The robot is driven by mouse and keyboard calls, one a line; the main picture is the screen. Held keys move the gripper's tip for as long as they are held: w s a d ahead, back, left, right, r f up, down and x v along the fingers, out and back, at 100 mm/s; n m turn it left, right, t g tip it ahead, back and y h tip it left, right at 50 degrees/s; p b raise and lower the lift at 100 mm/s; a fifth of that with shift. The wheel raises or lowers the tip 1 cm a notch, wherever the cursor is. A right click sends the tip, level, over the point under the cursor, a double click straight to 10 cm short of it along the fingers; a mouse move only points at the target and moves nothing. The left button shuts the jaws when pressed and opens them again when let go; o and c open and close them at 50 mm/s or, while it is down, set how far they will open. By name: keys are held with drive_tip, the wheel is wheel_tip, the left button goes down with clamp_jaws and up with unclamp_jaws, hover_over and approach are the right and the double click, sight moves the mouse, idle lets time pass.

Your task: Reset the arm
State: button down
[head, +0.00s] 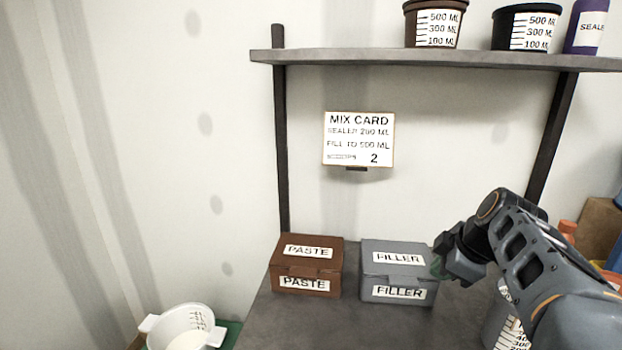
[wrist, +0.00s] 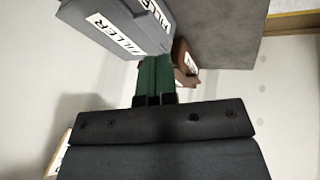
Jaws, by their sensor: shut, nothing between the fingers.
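My arm reaches in from the right of the head view. My gripper (head: 437,268) is beside the right side of the grey FILLER box, close to it; I cannot tell whether they touch. In the wrist view my gripper (wrist: 154,62) shows its green fingers together, with nothing between them. The grey FILLER box (head: 398,277) has its lid closed and also shows in the wrist view (wrist: 112,28). The brown PASTE box (head: 308,267) stands to its left, lid closed, and shows partly behind the fingers in the wrist view (wrist: 186,62).
A shelf (head: 400,58) above the bench holds brown and black measuring tubs and a purple SEALER container (head: 585,28). A mix card (head: 359,139) hangs on the wall. A white bucket (head: 183,326) stands lower left. A marked container (head: 506,325) is partly hidden behind my arm.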

drive_tip(key=s+a+r+m+g+h+p, duration=0.1)
drive_tip(key=s+a+r+m+h+p, duration=0.1)
drive_tip(key=s+a+m+p, duration=0.8)
drive_tip(key=r+m+p, duration=0.1)
drive_tip(key=m+p, duration=0.1)
drive_tip(key=p, duration=0.4)
drive_tip(key=shift+s+a+m+g, duration=0.3)
drive_tip(key=shift+s+a, duration=0.05)
